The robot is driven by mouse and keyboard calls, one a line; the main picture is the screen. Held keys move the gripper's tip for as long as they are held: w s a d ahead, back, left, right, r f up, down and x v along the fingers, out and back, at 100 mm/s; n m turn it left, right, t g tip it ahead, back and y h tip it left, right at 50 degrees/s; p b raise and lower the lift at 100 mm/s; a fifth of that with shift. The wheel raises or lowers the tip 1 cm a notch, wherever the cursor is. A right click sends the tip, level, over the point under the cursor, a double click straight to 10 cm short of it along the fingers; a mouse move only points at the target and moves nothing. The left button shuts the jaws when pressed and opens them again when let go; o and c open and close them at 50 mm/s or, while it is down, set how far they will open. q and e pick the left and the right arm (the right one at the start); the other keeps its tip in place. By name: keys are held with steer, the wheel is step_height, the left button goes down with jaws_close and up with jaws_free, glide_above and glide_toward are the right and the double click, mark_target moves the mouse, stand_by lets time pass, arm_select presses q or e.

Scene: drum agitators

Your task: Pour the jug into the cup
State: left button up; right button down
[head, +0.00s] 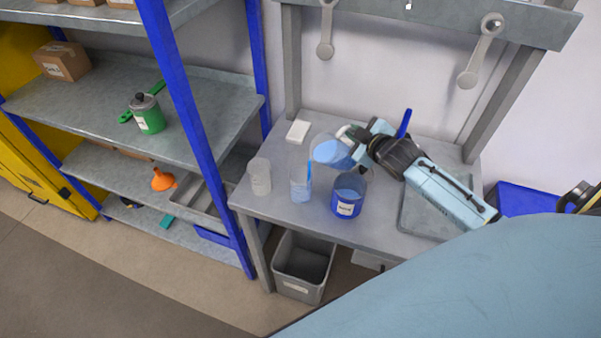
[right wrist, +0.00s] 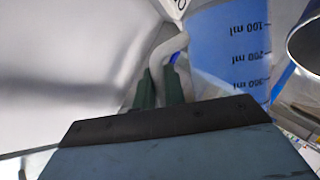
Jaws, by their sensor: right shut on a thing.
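The jug (head: 331,152) is clear with blue liquid in it. It is tilted, its mouth toward the left, above the table and near the clear cup (head: 299,188). The cup stands upright with pale blue in its lower part. A bright blue streak shows at its right rim; I cannot tell whether it is a stream or a stick. My right gripper (head: 354,137) is shut on the jug's handle. In the right wrist view, its green fingers (right wrist: 160,90) close around the pale handle, and the jug (right wrist: 225,45) shows inverted ml marks. My left gripper is out of view.
A blue labelled container (head: 347,204) stands right of the cup, close below my right gripper. A whitish cup (head: 260,177) stands to the left. A white block (head: 298,131) lies behind. A grey tray (head: 425,222) is at right; a grey bin (head: 302,267) sits below the table (head: 272,212).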

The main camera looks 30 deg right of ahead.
steer(key=shift+a+r+n+h, duration=0.3)
steer(key=shift+r+h, duration=0.1)
steer(key=shift+r, duration=0.3)
steer(key=shift+a+r+n+h+b, duration=0.2)
steer(key=shift+a+n+h+b, duration=0.25)
steer(key=shift+b, duration=0.3)
stand_by(1.4)
steer(key=shift+d+y, duration=0.15)
steer(key=shift+y, duration=0.1)
